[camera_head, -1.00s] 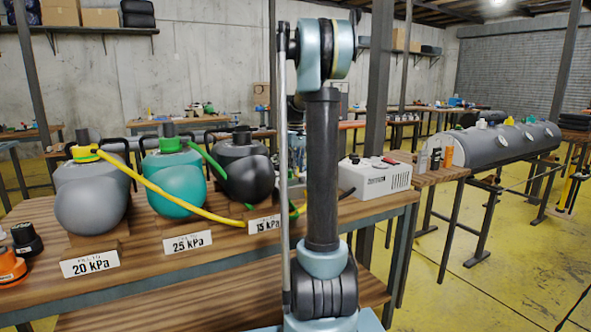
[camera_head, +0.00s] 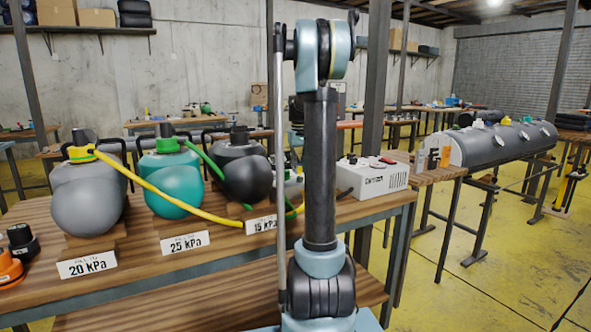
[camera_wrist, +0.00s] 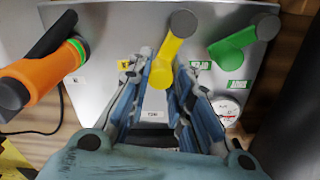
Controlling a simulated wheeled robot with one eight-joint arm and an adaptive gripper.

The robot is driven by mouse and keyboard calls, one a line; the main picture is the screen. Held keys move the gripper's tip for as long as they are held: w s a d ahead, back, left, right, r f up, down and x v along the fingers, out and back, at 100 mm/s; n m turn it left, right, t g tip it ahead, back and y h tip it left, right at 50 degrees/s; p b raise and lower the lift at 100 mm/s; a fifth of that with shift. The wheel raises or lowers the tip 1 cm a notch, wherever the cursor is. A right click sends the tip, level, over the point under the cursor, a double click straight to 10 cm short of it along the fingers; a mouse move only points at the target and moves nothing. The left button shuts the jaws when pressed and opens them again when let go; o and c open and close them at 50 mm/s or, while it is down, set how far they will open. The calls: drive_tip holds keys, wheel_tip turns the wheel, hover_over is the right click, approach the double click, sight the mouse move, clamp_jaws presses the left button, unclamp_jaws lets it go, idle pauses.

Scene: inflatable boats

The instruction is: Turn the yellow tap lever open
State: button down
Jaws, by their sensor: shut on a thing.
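The yellow tap lever (camera_wrist: 170,52) is in the upper middle of the wrist view, a yellow bar with a grey round cap at its upper right end. It lies on a slant against a grey panel (camera_wrist: 110,22). My gripper (camera_wrist: 162,74) points at the panel with one blue-grey finger on each side of the lever, shut on its lower part. The finger contacts are partly hidden. In the head view my arm stands in the middle, and the gripper and lever cannot be made out.
A green lever (camera_wrist: 232,46) is to the right on the panel and an orange fitting (camera_wrist: 35,78) to the left. A small gauge (camera_wrist: 227,108) sits lower right. In the head view, a bench (camera_head: 130,248) holds a grey vessel (camera_head: 85,195), a teal vessel (camera_head: 172,188) and a black vessel (camera_head: 245,178).

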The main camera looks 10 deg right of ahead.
drive_tip(key=m, duration=0.1)
drive_tip(key=d+m, duration=0.1)
drive_tip(key=m, duration=0.1)
drive_tip(key=shift+s+d+m, duration=0.25)
drive_tip(key=shift+d+m, duration=0.05)
drive_tip(key=shift+s+d+m, duration=0.25)
drive_tip(key=shift+d+m, duration=0.05)
drive_tip(key=shift+m, duration=0.5)
drive_tip(key=shift+s+d+m, duration=0.2)
drive_tip(key=shift+d+m, duration=0.1)
drive_tip(key=shift+m, duration=0.5)
drive_tip(key=c, duration=1.7)
unclamp_jaws()
drive_tip(key=shift+r, duration=0.1)
wheel_tip(320, 180, up, 12)
